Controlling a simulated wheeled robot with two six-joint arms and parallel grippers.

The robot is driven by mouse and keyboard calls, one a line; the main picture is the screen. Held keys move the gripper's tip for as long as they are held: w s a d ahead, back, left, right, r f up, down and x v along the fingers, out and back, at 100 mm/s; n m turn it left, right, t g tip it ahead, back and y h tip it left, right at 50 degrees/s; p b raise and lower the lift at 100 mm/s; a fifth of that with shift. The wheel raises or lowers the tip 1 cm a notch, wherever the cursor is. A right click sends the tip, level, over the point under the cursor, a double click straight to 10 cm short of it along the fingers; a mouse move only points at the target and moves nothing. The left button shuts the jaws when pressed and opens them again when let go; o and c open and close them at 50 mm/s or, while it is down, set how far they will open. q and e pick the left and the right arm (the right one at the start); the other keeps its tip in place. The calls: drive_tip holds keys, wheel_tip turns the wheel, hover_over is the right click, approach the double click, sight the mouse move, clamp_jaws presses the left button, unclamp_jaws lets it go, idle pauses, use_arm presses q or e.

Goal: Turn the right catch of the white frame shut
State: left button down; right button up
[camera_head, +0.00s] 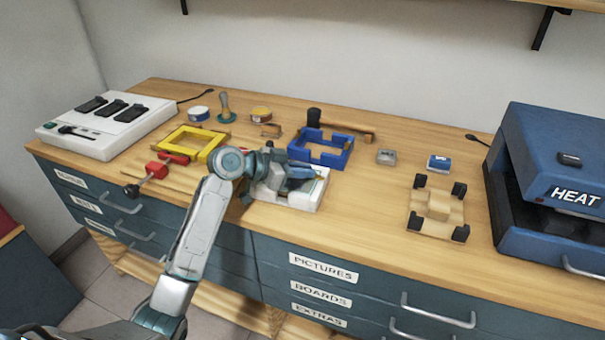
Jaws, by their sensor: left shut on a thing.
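The white frame (300,203) lies near the front edge of the bench, left of the middle in the head view. My left gripper (294,178) is right over it and covers much of its far and left parts. The gripper is shut at the frame, seemingly on its right catch. The fingers hide the catch, so its angle cannot be told. My right gripper is not in view.
A blue frame (334,159) stands close behind the white one, a yellow frame (181,145) and red clamp (156,170) to the left. A wooden jig (425,225) with dark corner posts and a blue heat press (550,230) are to the right.

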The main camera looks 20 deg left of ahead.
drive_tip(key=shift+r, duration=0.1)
use_arm(q)
drive_tip(key=c, duration=1.5)
unclamp_jaws()
drive_tip(key=shift+s+a, duration=0.15)
drive_tip(key=shift+a, duration=0.1)
drive_tip(key=b+v, duration=0.1)
drive_tip(key=v, duration=0.7)
drive_tip(key=shift+s+a+r+b, duration=0.15)
drive_tip(key=shift+a+r+b, duration=0.05)
drive_tip(key=shift+a+b, duration=0.15)
drive_tip(key=shift+s+a+r, duration=0.35)
drive_tip(key=shift+s+a, duration=0.05)
drive_tip(key=shift+s, duration=0.1)
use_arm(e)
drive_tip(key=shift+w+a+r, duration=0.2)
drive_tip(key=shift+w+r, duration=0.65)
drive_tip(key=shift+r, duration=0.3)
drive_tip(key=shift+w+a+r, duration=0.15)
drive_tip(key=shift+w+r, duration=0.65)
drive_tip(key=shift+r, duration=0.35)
